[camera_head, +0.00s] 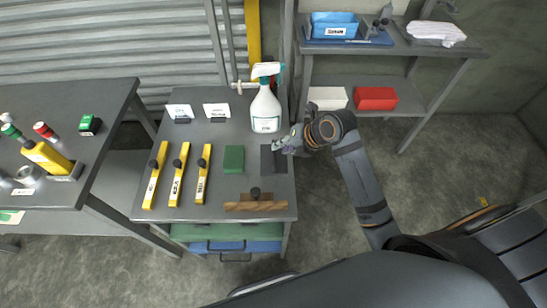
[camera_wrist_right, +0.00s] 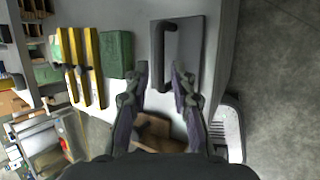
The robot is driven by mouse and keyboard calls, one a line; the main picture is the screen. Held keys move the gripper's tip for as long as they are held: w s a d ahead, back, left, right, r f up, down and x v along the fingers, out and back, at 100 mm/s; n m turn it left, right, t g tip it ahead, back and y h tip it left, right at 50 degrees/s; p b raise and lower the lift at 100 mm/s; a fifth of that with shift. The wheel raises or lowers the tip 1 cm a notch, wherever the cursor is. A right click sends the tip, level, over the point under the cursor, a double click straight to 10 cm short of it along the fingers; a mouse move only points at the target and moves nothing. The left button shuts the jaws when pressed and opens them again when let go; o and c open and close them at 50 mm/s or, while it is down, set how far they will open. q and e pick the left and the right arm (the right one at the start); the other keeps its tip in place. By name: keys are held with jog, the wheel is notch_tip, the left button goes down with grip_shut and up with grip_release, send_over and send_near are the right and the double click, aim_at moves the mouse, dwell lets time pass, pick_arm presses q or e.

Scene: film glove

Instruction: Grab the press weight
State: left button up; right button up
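The press weight looks like a dark grey flat plate with a raised bar handle; it lies on the grey table, right of a green block, in the head view (camera_head: 267,161). It also shows in the right wrist view (camera_wrist_right: 186,40), where its dark handle stands on the left part of the plate. My right gripper (camera_head: 283,146) is over the plate's right side and partly hides it. My left gripper is not in view.
The green block (camera_head: 234,159), several yellow bars (camera_head: 178,175) and a wooden piece with a dark knob (camera_head: 256,205) share the table. A white spray bottle (camera_head: 265,108) stands behind the weight. The floor right of the table is clear.

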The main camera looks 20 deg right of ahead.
aim_at(274, 155)
jog(key=shift+p+x, duration=0.55)
jog(key=shift+x, duration=2.5)
jog(key=shift+s, duration=0.15)
grip_shut()
jog(key=shift+r, duration=0.1)
